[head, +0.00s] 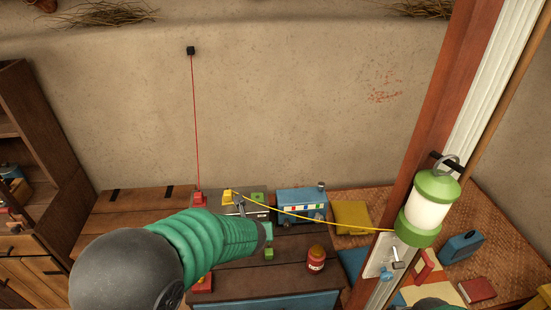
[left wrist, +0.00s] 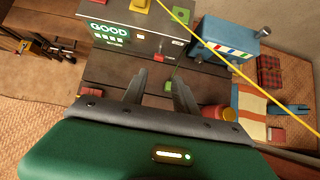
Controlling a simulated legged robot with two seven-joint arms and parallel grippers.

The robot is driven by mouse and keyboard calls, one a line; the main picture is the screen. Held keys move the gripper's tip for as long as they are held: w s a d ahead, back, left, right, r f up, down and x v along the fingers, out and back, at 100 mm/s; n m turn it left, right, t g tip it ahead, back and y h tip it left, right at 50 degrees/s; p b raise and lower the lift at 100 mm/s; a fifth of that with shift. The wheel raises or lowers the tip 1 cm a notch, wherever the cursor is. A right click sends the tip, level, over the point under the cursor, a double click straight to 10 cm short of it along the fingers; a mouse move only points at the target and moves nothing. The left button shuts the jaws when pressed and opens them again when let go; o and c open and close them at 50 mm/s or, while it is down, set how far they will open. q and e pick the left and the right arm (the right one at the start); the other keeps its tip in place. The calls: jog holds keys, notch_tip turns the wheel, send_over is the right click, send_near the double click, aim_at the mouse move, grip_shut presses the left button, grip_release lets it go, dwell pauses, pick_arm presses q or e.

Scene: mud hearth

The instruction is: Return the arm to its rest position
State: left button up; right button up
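My left arm (head: 205,240) reaches in from the lower left over the wooden table (head: 290,258), and its gripper end is at the grey box's front. In the left wrist view my left gripper (left wrist: 159,78) has its two dark fingers apart with nothing held, above the table planks. A small green block (head: 268,253) lies on the table close by. My right gripper is not seen; only a green bit of my other arm may show at the bottom edge.
The grey box (left wrist: 118,42) shows "GOOD" and carries yellow (head: 228,196) and red (head: 199,199) blocks with wires. The yellow wire runs to a lantern (head: 432,205) on the post.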

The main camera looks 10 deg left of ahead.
pick_arm(q)
jog(key=s+a+f+n+g+h+b, duration=0.1)
jog(key=s+f+n+g, duration=0.1)
jog(key=s+n, duration=0.8)
jog(key=s+a+f+n+g+h+b, duration=0.1)
jog(key=s+f+n, duration=0.3)
jog(key=s+n, duration=0.7)
jog(key=a+n+g, duration=0.1)
jog(key=n, duration=1)
jog(key=shift+s+a+n+g+b, duration=0.25)
jog(key=shift+n+g+b, duration=0.15)
jog(key=shift+w, duration=0.1)
